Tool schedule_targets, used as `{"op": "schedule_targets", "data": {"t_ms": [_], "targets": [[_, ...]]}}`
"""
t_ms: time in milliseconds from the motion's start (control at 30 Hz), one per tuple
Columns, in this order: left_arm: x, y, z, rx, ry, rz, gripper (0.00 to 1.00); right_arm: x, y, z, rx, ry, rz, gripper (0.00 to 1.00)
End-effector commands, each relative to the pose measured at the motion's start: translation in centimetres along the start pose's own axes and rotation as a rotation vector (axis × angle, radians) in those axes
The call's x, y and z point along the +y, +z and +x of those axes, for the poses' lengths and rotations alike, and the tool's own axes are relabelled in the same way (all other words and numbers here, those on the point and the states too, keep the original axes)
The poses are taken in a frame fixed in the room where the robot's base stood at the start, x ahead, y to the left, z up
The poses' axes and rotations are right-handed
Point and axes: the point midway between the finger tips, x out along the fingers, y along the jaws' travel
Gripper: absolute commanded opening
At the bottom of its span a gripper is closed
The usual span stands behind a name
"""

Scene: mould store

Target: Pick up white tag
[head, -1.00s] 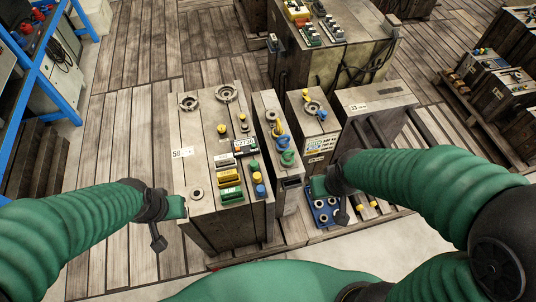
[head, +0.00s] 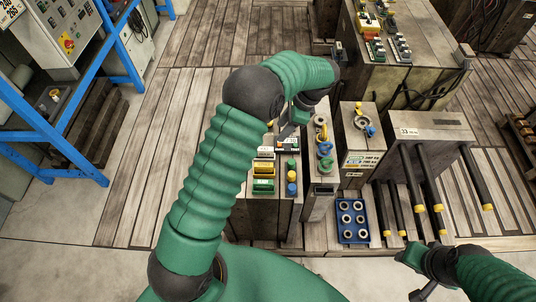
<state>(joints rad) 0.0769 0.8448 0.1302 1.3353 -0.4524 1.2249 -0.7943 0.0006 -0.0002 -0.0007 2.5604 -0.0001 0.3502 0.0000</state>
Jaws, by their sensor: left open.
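A small white tag with dark print (head: 288,144) lies on top of the left mould block (head: 262,209), just behind the yellow and green pieces. My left gripper (head: 287,131) is open, pointing down just above and behind the tag. My arm hides part of the block around it. I cannot tell whether the fingers touch the tag. My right gripper (head: 413,277) is low at the right, away from the blocks, and whether it is open is unclear.
Yellow and green pieces (head: 264,168) and coloured knobs (head: 292,176) stand close by. A narrow block (head: 319,204) is to the right, then a blue tray with rings (head: 352,221) and yellow-tipped rods (head: 411,185). A blue rack (head: 50,140) stands at the left.

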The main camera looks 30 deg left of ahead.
Motion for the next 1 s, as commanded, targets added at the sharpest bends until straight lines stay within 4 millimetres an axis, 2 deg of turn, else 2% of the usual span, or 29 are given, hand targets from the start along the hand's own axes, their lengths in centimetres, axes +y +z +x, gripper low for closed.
{"op": "schedule_targets", "data": {"t_ms": [33,100,200,433,633,733,900,1000], "targets": [[0.0,0.2,1.6,-0.003,0.007,-0.001,0.44,0.0,0.0,0.1,0.0,0.0,-0.001,0.4],[-0.1,0.2,3.5,-0.001,0.007,-0.002,0.44,0.0,0.0,0.1,0.0,0.0,-0.001,0.4],[0.0,0.1,5.5,-0.002,0.005,-0.003,0.44,-0.1,0.0,0.1,0.0,0.0,-0.002,0.4],[0.6,-0.2,7.8,-0.005,0.0,-0.004,0.44,-0.1,0.0,-0.1,0.0,0.0,-0.001,0.4],[0.8,-0.2,11.5,-0.003,0.002,-0.005,0.44,0.0,-0.1,-0.3,0.0,0.0,-0.001,0.4],[0.7,-0.2,12.2,-0.001,0.0,-0.005,0.44,0.0,-0.1,-0.3,0.0,0.0,-0.001,0.4],[0.6,-0.1,12.3,0.001,0.0,-0.005,0.44,0.0,-0.1,-0.3,0.0,0.0,-0.001,0.4],[0.7,-0.1,12.2,0.0,-0.001,-0.006,0.31,0.0,-0.1,-0.3,0.0,0.0,-0.001,0.4]]}}
